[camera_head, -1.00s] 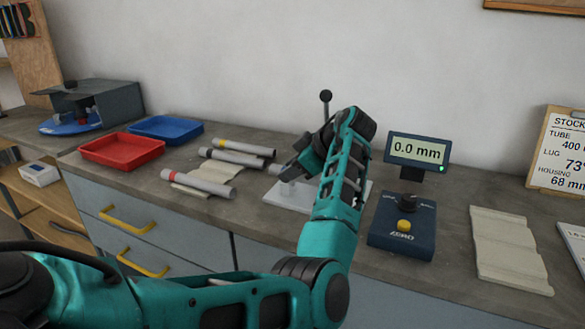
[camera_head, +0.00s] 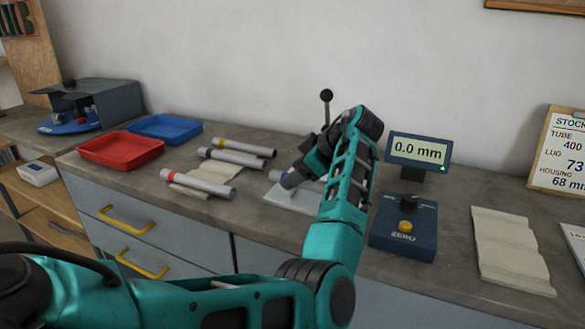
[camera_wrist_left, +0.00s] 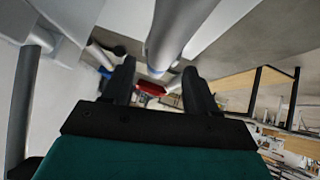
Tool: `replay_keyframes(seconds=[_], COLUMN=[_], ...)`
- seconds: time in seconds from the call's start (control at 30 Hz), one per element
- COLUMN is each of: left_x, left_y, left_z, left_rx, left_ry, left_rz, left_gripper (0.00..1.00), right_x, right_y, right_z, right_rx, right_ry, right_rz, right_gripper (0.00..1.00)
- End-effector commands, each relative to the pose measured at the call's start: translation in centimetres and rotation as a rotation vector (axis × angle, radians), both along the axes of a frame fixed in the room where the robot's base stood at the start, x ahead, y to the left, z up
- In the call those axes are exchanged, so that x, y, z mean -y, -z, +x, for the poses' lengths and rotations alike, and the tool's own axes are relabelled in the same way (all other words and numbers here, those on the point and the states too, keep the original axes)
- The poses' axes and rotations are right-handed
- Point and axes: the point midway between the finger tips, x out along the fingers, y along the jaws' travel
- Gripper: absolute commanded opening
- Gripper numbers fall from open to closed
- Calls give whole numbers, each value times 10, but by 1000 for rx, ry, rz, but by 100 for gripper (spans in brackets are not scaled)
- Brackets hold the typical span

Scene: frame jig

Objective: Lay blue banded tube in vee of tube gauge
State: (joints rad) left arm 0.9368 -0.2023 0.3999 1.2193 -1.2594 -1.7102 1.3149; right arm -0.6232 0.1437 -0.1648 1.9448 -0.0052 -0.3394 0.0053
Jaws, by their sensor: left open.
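My left gripper (camera_head: 293,178) is over the tube gauge, whose pale base plate (camera_head: 308,200) shows beside my forearm. In the left wrist view my two dark fingers (camera_wrist_left: 160,88) stand apart, open. A large grey tube (camera_wrist_left: 178,30) runs just beyond and between the fingertips there. In the head view a short pale tube end (camera_head: 275,175) shows left of the gripper; my arm hides most of the gauge. My right gripper is not in view.
Tubes with yellow (camera_head: 245,148), black (camera_head: 232,157) and red (camera_head: 200,184) bands lie on the left. Red (camera_head: 120,150) and blue (camera_head: 165,128) trays stand behind. A readout (camera_head: 418,150) shows 0.0 mm above a zero box (camera_head: 402,228). An empty pale rack (camera_head: 510,250) lies right.

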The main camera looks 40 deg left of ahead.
Motion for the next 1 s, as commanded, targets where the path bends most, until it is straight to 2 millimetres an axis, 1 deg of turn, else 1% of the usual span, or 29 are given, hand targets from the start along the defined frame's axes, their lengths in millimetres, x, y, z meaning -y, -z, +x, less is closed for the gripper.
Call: replay_keyframes(seconds=[0.03,0.3,0.5,0.7,1.0], left_x=[10,51,71,79,79], left_y=[-6,-57,-81,-89,-90], left_z=[1,4,5,5,5], left_rx=[2,20,27,28,29], left_ry=[8,10,10,8,8], left_rz=[0,19,26,28,30], left_gripper=[59,59,59,59,59], right_x=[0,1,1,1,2], right_y=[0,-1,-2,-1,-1], right_z=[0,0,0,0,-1], right_rx=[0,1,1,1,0], right_ry=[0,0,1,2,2], right_rz=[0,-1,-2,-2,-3], right_gripper=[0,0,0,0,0])
